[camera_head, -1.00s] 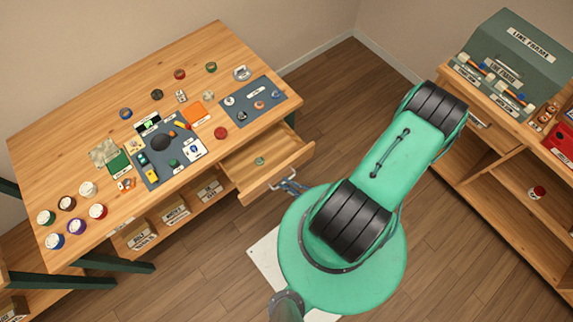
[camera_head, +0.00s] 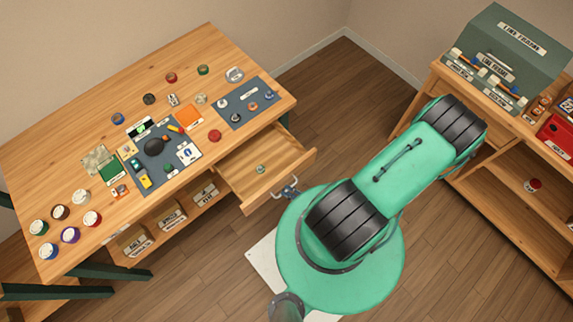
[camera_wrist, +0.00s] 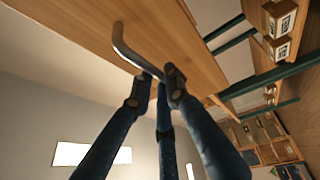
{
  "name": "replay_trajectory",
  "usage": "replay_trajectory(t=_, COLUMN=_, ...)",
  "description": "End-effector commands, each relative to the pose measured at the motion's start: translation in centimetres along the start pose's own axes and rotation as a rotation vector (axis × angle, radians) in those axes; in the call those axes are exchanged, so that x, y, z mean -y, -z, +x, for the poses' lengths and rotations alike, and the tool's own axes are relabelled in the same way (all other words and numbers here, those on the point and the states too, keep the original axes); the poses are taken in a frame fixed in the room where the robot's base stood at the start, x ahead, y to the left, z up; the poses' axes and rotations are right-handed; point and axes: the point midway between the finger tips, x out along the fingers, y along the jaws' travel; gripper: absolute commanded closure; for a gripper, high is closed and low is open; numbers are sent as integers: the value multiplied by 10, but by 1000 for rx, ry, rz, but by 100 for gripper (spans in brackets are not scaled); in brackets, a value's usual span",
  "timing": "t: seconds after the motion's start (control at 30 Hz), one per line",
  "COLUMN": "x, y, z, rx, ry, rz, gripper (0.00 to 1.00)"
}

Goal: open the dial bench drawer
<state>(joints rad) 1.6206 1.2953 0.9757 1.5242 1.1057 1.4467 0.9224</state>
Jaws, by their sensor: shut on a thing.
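The dial bench drawer (camera_head: 281,183) sticks out from the front right of the wooden bench (camera_head: 60,150) in the head view. It is open, and a small greenish round item (camera_head: 261,169) lies inside it. My gripper (camera_head: 288,190) is at the drawer front in the head view. In the wrist view my gripper (camera_wrist: 158,78) is shut on the curved metal drawer handle (camera_wrist: 124,46), which is fixed to the wooden drawer front (camera_wrist: 165,30). The fingers cover part of the handle's free-looking end.
Several jars, tapes, a grey mat (camera_head: 235,119) and tools lie on the bench top. Labelled boxes (camera_head: 172,217) stand on the shelf below. A wooden shelf unit (camera_head: 490,150) with a green parts rack (camera_head: 505,60) stands at the right. Floor (camera_head: 330,90) shows between bench and shelf.

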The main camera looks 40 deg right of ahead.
Motion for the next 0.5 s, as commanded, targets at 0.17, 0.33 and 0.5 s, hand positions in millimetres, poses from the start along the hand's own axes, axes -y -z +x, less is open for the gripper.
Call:
replay_trajectory(t=0.17, x=-2, y=-1, z=-11, rx=8, ry=-1, rz=-7, gripper=100)
replay_trajectory(t=0.33, x=-4, y=2, z=-20, rx=9, ry=-2, rz=-7, gripper=100)
replay_trajectory(t=0.5, x=-6, y=5, z=-28, rx=8, ry=-3, rz=-8, gripper=100)
